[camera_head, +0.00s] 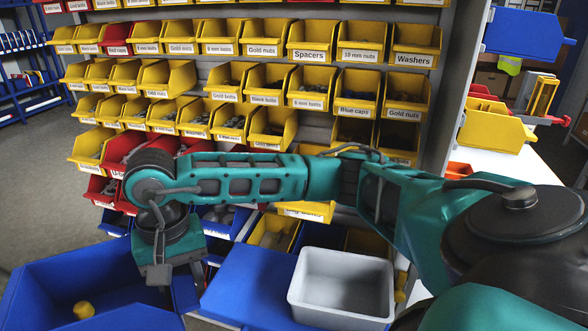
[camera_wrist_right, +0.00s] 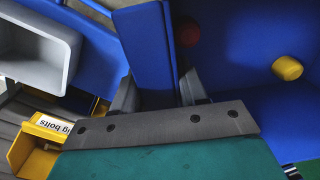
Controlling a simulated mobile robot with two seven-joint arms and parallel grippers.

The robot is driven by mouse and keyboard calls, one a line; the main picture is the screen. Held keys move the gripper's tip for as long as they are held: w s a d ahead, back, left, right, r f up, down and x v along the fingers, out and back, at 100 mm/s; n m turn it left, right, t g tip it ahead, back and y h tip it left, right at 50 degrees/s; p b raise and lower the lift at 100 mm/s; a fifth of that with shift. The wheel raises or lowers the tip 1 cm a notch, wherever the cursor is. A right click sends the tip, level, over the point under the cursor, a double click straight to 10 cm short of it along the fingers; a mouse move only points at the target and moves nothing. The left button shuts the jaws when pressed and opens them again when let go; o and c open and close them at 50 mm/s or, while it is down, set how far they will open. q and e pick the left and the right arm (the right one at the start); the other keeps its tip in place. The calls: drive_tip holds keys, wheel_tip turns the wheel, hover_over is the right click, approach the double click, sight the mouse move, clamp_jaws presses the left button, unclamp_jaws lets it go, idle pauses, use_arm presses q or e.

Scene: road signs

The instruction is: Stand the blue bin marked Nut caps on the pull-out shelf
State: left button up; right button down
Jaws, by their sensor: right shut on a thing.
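A large blue bin (camera_head: 45,285) is at the lower left of the head view, with a yellow cap (camera_head: 84,310) inside. No label shows on its visible sides, so I cannot read "Nut caps". My right gripper (camera_head: 159,274) points down at its right side. In the right wrist view, the gripper fingers (camera_wrist_right: 158,92) are shut on the blue bin's wall (camera_wrist_right: 147,45); the yellow cap (camera_wrist_right: 287,68) and a dark red one (camera_wrist_right: 187,32) lie inside. A flat blue surface (camera_head: 243,288), apparently the pull-out shelf, is to the right of the bin. My left gripper is not in view.
A grey tub (camera_head: 340,315) stands at the right of the blue surface; it also shows in the right wrist view (camera_wrist_right: 68,40). A rack of yellow and red bins (camera_head: 264,45) rises behind. My right arm crosses in front of it. Free room on the blue surface is left of the tub.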

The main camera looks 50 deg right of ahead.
drive_tip(key=s+a+f+m+b, duration=0.25)
drive_tip(key=a+f+m, duration=0.35)
drive_tip(key=m, duration=0.7)
drive_tip(key=s+a+f+m+b, duration=0.2)
drive_tip(key=a+f+m+b, duration=0.15)
drive_tip(key=f+m, duration=0.8)
drive_tip(key=w+d+r, duration=0.1)
drive_tip(key=w+d, duration=0.1)
drive_tip(key=d, duration=0.3)
drive_tip(key=w+d+r+m+b, duration=0.1)
drive_tip(key=w+d, duration=0.2)
drive_tip(key=d, duration=0.3)
drive_tip(key=w+d+r+m+b, duration=0.1)
drive_tip(key=w+d, duration=0.1)
drive_tip(key=d, duration=0.4)
drive_tip(key=shift+w, duration=0.15)
wheel_tip(320, 180, down, 4)
drive_tip(key=shift+r+b, duration=0.2)
drive_tip(key=shift+b, duration=0.5)
drive_tip(key=shift+r, duration=0.1)
